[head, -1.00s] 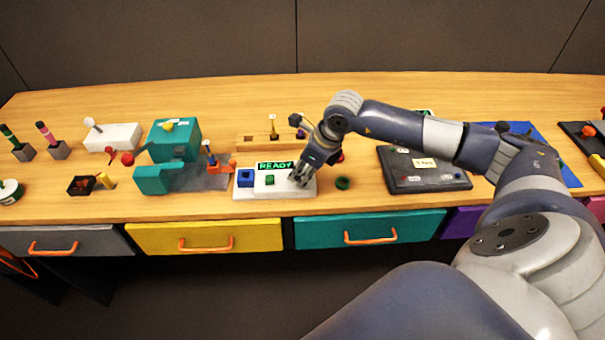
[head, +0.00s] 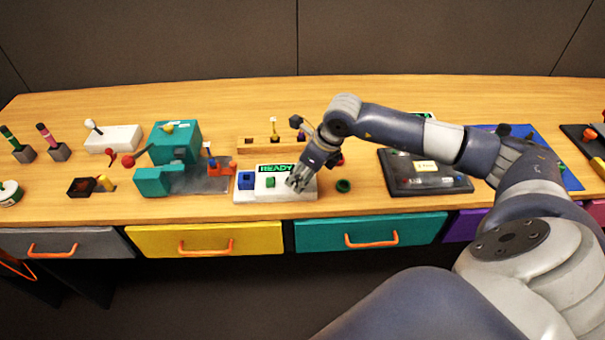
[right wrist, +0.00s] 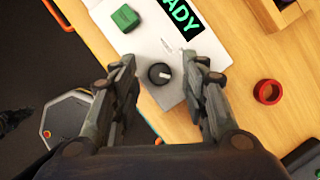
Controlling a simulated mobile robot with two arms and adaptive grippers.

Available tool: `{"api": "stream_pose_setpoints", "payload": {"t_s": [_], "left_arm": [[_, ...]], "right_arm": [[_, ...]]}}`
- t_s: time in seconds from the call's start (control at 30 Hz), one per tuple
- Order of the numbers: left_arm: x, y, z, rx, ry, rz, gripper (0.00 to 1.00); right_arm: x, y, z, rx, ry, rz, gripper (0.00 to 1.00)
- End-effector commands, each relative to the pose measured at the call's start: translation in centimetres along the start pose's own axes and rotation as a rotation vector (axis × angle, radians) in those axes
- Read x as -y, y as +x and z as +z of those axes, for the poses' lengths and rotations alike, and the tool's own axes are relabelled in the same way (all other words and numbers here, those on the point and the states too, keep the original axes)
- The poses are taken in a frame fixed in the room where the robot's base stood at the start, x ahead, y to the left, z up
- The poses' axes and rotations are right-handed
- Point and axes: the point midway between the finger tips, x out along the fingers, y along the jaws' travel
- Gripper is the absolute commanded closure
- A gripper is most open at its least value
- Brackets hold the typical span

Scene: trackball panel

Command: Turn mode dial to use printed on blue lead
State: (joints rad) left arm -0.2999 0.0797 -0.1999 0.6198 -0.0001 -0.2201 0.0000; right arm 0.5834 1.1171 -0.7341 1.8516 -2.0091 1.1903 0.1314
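The mode dial is most likely the black round knob (right wrist: 159,74) with a pale mark, on the white panel (right wrist: 140,40) in the right wrist view. My right gripper (right wrist: 163,68) is open, with one finger on each side of the knob and a gap to it on both sides. In the head view the right gripper (head: 297,182) hangs over the right end of the white panel (head: 275,195) and hides the knob. The panel's screen (head: 275,168) reads READY. I cannot make out a blue lead or any print on one. My left gripper is not in view.
A green button (head: 270,182) and a blue block (head: 246,180) are on the panel. A dark board (head: 430,183) is further right.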

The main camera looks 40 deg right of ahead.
Motion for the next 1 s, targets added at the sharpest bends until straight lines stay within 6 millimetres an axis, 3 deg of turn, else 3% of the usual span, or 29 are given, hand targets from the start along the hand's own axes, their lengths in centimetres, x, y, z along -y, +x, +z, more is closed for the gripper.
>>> {"api": "stream_pose_setpoints", "payload": {"t_s": [0.27, 0.7, 1.0], "left_arm": [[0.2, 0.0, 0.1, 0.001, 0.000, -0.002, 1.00], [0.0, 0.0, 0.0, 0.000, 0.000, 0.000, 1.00], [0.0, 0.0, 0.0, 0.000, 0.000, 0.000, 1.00]], "right_arm": [[0.1, -1.3, -0.1, -0.001, -0.001, -0.001, 0.59], [0.1, -10.0, 0.0, 0.000, -0.001, -0.003, 0.59], [0.0, -12.0, 0.0, -0.001, 0.000, 0.000, 0.59]]}}
